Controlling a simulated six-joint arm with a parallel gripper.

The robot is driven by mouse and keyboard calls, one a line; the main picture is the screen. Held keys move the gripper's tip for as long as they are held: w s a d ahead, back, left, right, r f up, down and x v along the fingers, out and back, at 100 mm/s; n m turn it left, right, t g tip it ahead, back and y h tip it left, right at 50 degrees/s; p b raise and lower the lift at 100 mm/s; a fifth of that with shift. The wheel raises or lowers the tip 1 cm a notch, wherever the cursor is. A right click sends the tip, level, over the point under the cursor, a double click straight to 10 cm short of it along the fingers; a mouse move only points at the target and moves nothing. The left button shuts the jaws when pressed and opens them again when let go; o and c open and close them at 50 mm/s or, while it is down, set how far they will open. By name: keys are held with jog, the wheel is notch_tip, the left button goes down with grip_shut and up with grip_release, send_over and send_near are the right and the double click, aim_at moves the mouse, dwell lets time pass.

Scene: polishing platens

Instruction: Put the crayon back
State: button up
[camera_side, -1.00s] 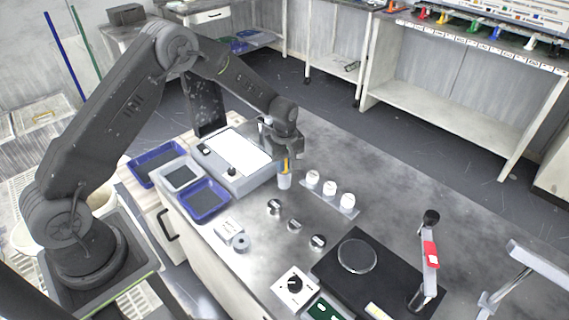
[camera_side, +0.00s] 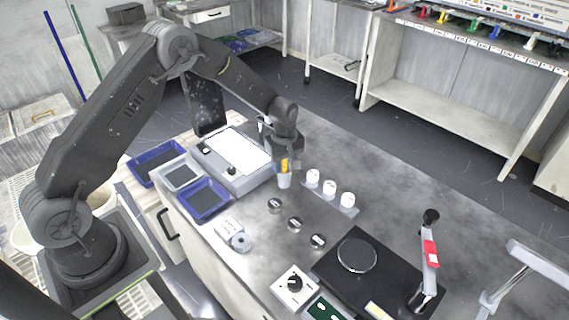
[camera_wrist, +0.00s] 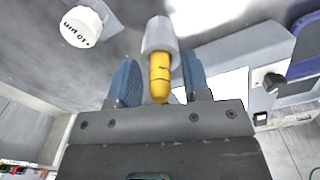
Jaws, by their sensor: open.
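The yellow crayon (camera_wrist: 160,75) stands in a pale grey cup-like holder (camera_wrist: 160,37), with its pointed end toward my gripper in the wrist view. In the side view the crayon (camera_side: 284,165) shows as a small yellow patch above the holder (camera_side: 284,181). My gripper (camera_wrist: 160,82) is open, with one blue finger on each side of the crayon and a visible gap on both sides. In the side view my gripper (camera_side: 286,163) is right above the holder. The crayon's lower end is hidden inside the holder.
Several white-capped jars (camera_side: 330,188) stand in a row just right of the holder; one jar (camera_wrist: 84,24) shows in the wrist view. A white-topped device (camera_side: 235,155) and blue trays (camera_side: 204,200) are to the left. Small dark-topped pieces (camera_side: 294,224) lie in front.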

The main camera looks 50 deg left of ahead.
jog(key=s+d+r+m+t, duration=0.1)
jog(key=s+r, duration=0.1)
jog(key=r, duration=0.8)
jog(key=s+r+m, duration=0.1)
jog(key=s+r, duration=0.1)
jog(key=r, duration=0.7)
jog(key=s+d+r+m+t, duration=0.2)
jog(key=s+r+m, duration=0.3)
jog(key=s+r, duration=0.35)
jog(key=s+d+m+t, duration=0.1)
jog(key=s+m, duration=0.2)
jog(key=s, duration=0.6)
jog(key=s+r+m+t, duration=0.1)
jog(key=s+m, duration=0.3)
jog(key=s, duration=0.4)
jog(key=shift+s+d+r+t, duration=0.25)
jog(key=shift+s+d+t, duration=0.05)
jog(key=shift+s+d, duration=0.1)
